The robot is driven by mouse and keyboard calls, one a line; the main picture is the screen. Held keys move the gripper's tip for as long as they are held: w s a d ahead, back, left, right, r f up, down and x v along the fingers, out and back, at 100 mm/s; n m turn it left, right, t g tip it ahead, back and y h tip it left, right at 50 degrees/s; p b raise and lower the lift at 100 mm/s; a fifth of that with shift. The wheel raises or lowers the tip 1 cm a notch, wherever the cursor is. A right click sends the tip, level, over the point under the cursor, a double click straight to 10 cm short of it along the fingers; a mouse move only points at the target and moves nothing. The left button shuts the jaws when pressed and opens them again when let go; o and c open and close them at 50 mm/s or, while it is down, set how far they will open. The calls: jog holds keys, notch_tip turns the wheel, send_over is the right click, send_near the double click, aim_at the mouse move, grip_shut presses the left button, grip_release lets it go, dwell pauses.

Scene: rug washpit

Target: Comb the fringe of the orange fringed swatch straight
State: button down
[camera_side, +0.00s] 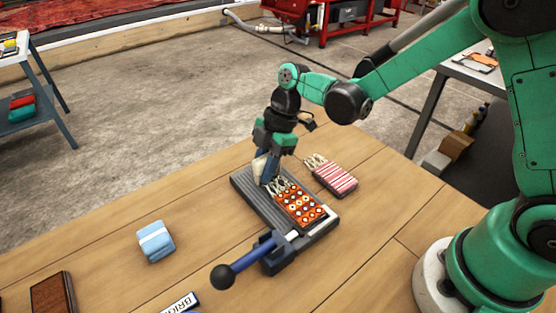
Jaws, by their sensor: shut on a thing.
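The orange fringed swatch (299,208), patterned in white and dark, lies on a grey ribbed board (246,186) on the wooden table. Its pale fringe (281,186) points up and left, toward my gripper; the strands look uneven. My gripper (269,152) points down over the far left end of the board. It is shut on a cream and blue tool (263,169), perhaps the comb, whose lower end is at or just beside the fringe. I cannot tell whether it touches the strands. A clamp with a blue lever and black ball knob (223,277) sits at the board's near end.
A red and white striped fringed swatch (334,178) lies right of the board. A light blue folded cloth (156,241) lies to the left. A brown block (52,294) and a partly cut-off label (181,304) are near the front edge. Table between them is clear.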

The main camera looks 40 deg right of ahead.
jog(key=shift+w, duration=0.15)
jog(key=shift+w, duration=0.3)
jog(key=shift+w, duration=0.3)
jog(key=shift+r, duration=0.1)
jog(key=shift+r, duration=2.45)
jog(key=s, duration=0.4)
jog(key=shift+s+f, duration=0.1)
jog(key=shift+s, duration=0.15)
jog(key=shift+s+f, duration=0.15)
jog(key=shift+f, duration=1.8)
